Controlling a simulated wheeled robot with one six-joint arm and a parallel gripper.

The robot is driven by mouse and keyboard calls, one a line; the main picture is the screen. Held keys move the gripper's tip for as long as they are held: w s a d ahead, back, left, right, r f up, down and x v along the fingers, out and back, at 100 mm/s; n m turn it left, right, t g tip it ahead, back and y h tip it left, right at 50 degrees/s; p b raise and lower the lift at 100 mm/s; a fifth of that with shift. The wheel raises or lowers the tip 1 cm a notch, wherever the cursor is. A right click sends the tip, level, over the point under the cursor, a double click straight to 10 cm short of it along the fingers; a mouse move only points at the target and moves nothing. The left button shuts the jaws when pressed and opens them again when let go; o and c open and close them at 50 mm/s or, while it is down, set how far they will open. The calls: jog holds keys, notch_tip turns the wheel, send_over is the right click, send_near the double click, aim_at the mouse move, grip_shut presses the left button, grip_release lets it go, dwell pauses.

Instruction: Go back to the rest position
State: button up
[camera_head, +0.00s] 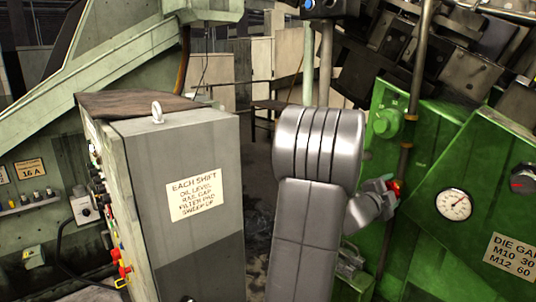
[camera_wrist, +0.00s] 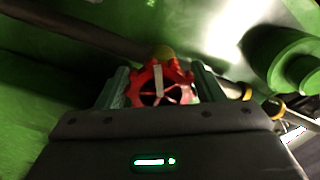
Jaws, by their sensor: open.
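My gripper (camera_wrist: 160,72) is open in the wrist view, with one finger on each side of a red handwheel (camera_wrist: 146,88). The wheel has a scalloped rim and a pale bar across its face. A yellowish round part shows just behind it. I cannot tell whether the fingers touch the rim. In the head view my arm reaches to the green machine, and my gripper (camera_head: 382,185) is at the red wheel (camera_head: 395,188), which is mostly hidden.
The green machine (camera_head: 440,155) carries a gauge (camera_head: 454,204), a green round knob (camera_head: 387,122) and a vertical pipe (camera_head: 415,75). A grey cabinet (camera_head: 205,245) with a lifting eye stands left of my arm. A dark floor gap lies between them.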

jog(key=m+b, duration=0.1)
jog(key=m, duration=1)
jog(key=shift+r, duration=0.1)
dwell(0.5)
